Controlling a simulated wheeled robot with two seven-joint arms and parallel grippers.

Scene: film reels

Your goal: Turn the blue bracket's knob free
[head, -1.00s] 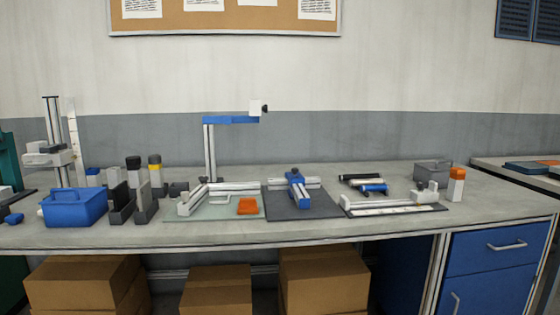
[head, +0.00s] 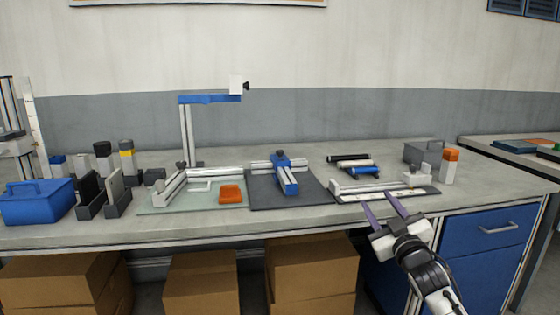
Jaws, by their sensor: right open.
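A blue bracket (head: 290,180) lies across a silver rail (head: 262,167) on a dark mat (head: 311,192) in the middle of the bench. A dark knob (head: 280,154) stands on the bracket's far end. My right gripper (head: 378,203) is at the bench's front edge, to the right of the bracket and nearer to me. Its two purple fingers are spread apart and empty, pointing up and left. It is well apart from the bracket. My left gripper is not in view.
A post with a blue arm (head: 208,99) rises behind a green mat with an orange block (head: 230,194). A white-scaled rail (head: 390,194) lies beyond my right gripper. Black and blue rollers (head: 362,169) lie behind it.

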